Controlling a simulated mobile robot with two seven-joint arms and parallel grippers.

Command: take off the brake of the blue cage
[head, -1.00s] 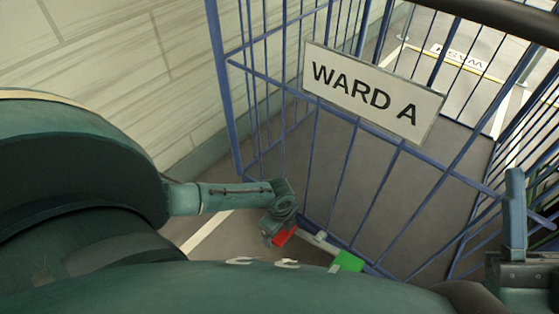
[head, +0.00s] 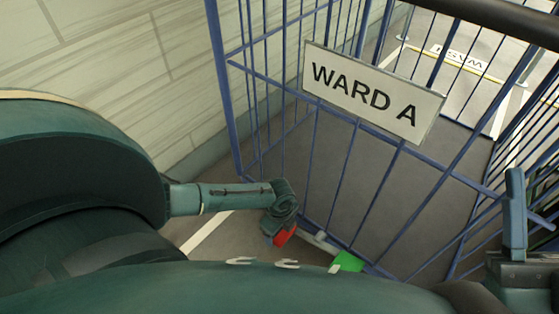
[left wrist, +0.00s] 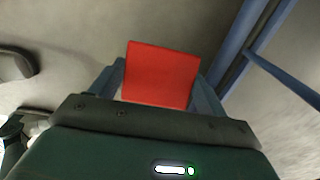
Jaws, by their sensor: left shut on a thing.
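The blue cage (head: 231,108) stands in front of me, with a white "WARD A" sign (head: 372,90) on its bars. At its lower edge is a red pedal (head: 285,236), and a green pedal (head: 348,261) lies to the right of it. My left gripper reaches down to the red pedal. In the left wrist view the red pedal (left wrist: 160,75) sits between the two fingers of my left gripper (left wrist: 163,88), which is shut on it. One finger of my right gripper (head: 515,215) shows at the right edge; the other finger cannot be made out.
A pale block wall (head: 110,60) runs along the left. A dark handle bar (head: 500,15) crosses the top right. The floor beyond the cage has white lines and a yellow-edged marking (head: 465,60).

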